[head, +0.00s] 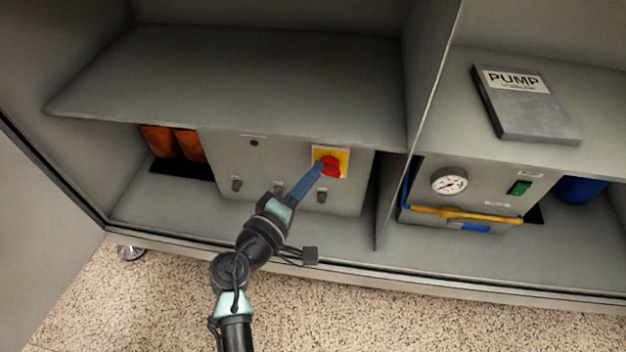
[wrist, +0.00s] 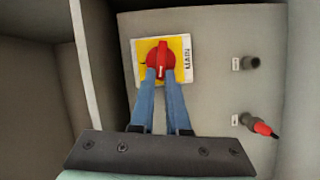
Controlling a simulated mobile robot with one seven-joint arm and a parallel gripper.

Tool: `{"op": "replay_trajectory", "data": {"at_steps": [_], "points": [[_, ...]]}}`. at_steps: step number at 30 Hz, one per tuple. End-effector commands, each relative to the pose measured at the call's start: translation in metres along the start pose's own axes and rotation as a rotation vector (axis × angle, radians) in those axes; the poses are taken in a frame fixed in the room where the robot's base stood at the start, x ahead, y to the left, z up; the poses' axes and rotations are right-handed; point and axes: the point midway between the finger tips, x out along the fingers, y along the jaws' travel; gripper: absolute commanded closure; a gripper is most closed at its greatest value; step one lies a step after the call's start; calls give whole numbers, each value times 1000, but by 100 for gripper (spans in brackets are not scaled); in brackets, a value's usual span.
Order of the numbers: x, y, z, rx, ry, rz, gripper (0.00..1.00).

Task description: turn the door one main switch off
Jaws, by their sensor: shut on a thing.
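The main switch is a red rotary knob (head: 329,165) on a yellow plate (head: 345,157), on the front of a grey box (head: 230,160) in the left cabinet bay. In the wrist view the red knob (wrist: 160,58) sits between the tips of my two blue fingers, and the yellow plate (wrist: 182,46) reads "MAIN". My gripper (wrist: 160,78) is shut on the knob. In the head view my gripper (head: 318,169) reaches the knob from the lower left. The fingertips hide part of the knob, and its exact setting is hard to read.
Below the switch are several small dark connectors; one red-tipped plug (wrist: 262,128) shows in the wrist view. A divider panel (head: 392,190) separates the right bay, with a gauge (head: 449,184), a yellow-handled pipe (head: 465,215) and a PUMP sign (head: 525,105). A shelf (head: 230,85) overhangs the box.

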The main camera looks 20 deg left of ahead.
Motion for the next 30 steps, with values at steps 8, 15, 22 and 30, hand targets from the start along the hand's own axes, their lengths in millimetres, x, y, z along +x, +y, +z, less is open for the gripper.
{"op": "replay_trajectory", "data": {"at_steps": [8, 15, 22, 30], "points": [[0, -6, 1, -133, -2, 54, 100], [0, -6, 2, -181, -2, 74, 100], [1, -6, 2, -190, -2, 77, 100], [1, -6, 2, -189, -2, 77, 77]]}}
